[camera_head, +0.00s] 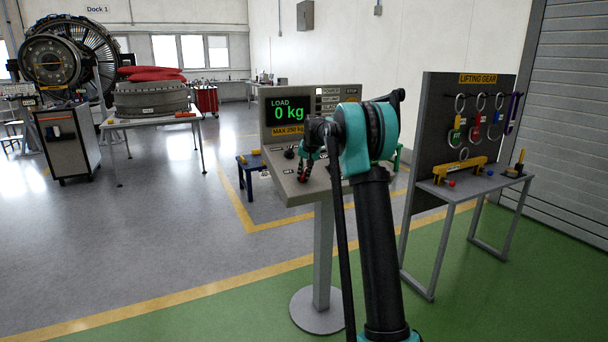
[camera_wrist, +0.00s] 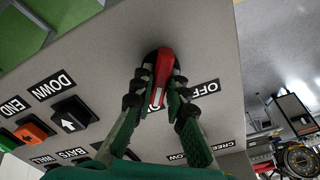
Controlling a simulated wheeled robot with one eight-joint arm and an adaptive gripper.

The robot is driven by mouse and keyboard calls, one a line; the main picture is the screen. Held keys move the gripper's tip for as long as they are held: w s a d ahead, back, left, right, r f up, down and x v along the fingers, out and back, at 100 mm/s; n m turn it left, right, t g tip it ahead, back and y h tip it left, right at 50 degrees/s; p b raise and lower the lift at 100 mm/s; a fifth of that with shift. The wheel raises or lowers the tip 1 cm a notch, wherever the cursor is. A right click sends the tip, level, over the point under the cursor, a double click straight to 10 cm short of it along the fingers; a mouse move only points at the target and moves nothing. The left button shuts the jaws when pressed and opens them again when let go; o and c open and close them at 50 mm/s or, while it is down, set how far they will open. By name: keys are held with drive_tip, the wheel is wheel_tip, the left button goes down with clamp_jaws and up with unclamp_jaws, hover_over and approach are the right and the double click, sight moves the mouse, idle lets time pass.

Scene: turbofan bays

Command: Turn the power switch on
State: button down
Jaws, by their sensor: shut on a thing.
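The power switch (camera_wrist: 166,62) is a red handle with a white stripe on a dark round base, set in the console's grey sloping face. In the wrist view its striped end points at a label that my fingers partly cover; the OFF label (camera_wrist: 197,89) is beside it. My gripper (camera_wrist: 163,80) is shut on the red handle, one finger on each side. In the head view my gripper (camera_head: 303,170) reaches down onto the control console (camera_head: 297,193), and my arm hides the panel's right part. The console display (camera_head: 288,109) reads LOAD 0 kg.
A lifting-gear board (camera_head: 440,130) and table (camera_head: 478,186) stand to the right. A turbofan (camera_head: 60,62) and cart (camera_head: 67,142) are at far left. Floor left is clear.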

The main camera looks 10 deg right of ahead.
drive_tip(key=c, duration=1.5)
unclamp_jaws()
drive_tip(key=shift+c, duration=0.2)
drive_tip(key=v, duration=1.2)
